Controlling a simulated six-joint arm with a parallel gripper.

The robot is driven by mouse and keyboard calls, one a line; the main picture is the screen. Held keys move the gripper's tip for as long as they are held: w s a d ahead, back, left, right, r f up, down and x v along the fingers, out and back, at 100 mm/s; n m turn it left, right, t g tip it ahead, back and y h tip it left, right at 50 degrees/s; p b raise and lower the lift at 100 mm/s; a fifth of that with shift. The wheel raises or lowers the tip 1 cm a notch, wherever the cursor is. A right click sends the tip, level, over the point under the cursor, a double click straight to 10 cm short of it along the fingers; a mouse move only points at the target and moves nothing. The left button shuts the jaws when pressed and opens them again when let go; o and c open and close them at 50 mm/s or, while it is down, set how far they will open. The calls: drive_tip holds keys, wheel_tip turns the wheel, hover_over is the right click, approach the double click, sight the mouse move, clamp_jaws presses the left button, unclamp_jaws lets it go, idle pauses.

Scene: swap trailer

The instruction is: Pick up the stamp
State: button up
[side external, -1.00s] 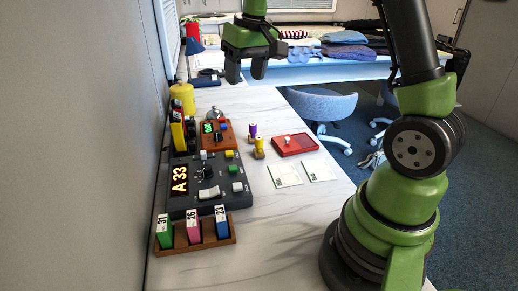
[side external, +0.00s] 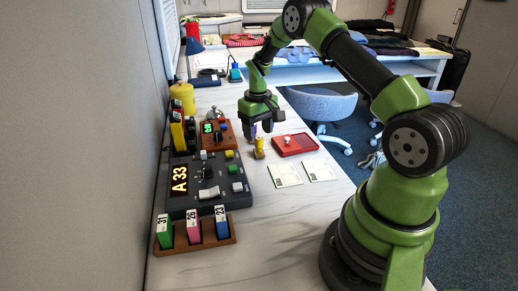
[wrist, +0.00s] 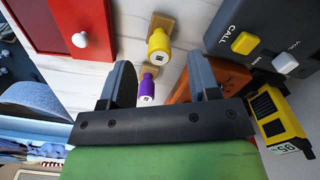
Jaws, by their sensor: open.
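Two stamps stand upright on the white table. The yellow-handled stamp (side external: 259,145) has a wooden base and shows fully in the wrist view (wrist: 158,42). The purple-handled stamp (wrist: 147,92) stands just behind it; in the side view it is mostly hidden by my gripper. My gripper (side external: 262,131) is open, pointing down low over the purple stamp. In the wrist view the purple handle lies between the two spread fingers of my gripper (wrist: 160,75), nearer the left one. The yellow handle is beyond the fingertips. I cannot tell whether either finger touches a stamp.
A red lidded box (side external: 309,144) with a white knob lies right of the stamps. Two white cards (side external: 285,174) lie in front. A dark control panel (side external: 181,206) and an orange-brown unit (side external: 224,147) stand left. Clear tabletop lies nearer the front.

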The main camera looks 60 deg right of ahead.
sight(259, 138)
wheel_tip(259, 138, down, 4)
drive_tip(key=shift+s+r, duration=0.1)
drive_tip(key=shift+r, duration=0.1)
drive_tip(key=shift+c, duration=0.2)
drive_tip(key=c, duration=1)
drive_tip(key=shift+r, duration=0.1)
wheel_tip(259, 138, up, 10)
drive_tip(key=shift+f, duration=0.1)
drive_tip(key=shift+o, duration=0.6)
